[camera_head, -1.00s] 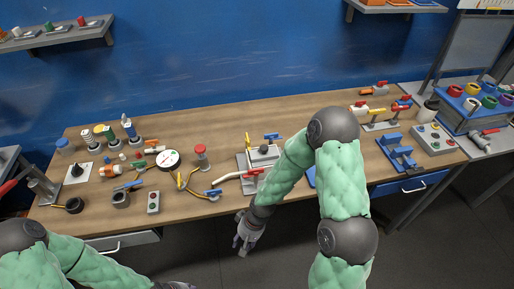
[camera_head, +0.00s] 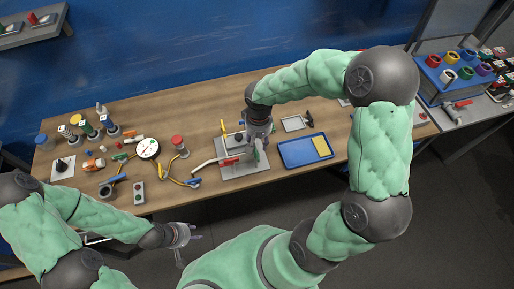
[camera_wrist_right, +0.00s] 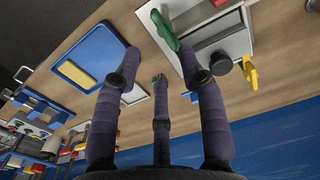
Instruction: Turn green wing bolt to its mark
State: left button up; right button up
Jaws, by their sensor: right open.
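A green winged part (camera_wrist_right: 163,28), which looks like the green wing bolt, stands at the edge of a grey plate (camera_wrist_right: 212,30) in the right wrist view. In the head view it shows as a small green piece (camera_head: 257,155) by my right gripper (camera_head: 258,147). In the wrist view my right gripper (camera_wrist_right: 158,82) is open, its fingers spread. One fingertip overlaps the lower end of the green part; I cannot tell whether they touch. The mark is not discernible. My left gripper (camera_head: 187,245) is open and empty before the table.
The plate also carries a red-handled valve (camera_head: 229,161) and a yellow handle (camera_head: 223,126). A blue tray (camera_head: 290,157) with a yellow block (camera_head: 321,146) lies to the right. A grey tray (camera_head: 293,124) lies behind it.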

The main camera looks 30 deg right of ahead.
aim_at(256, 153)
jog(key=f, duration=0.6)
jog(key=shift+w+f, duration=0.2)
jog(key=shift+w, duration=0.2)
jog(key=shift+s+f+b, duration=0.15)
jog(key=shift+f+b, duration=0.2)
jog(key=shift+f, duration=0.25)
jog(key=shift+a+f, duration=0.1)
jog(key=shift+f, duration=0.15)
grip_shut()
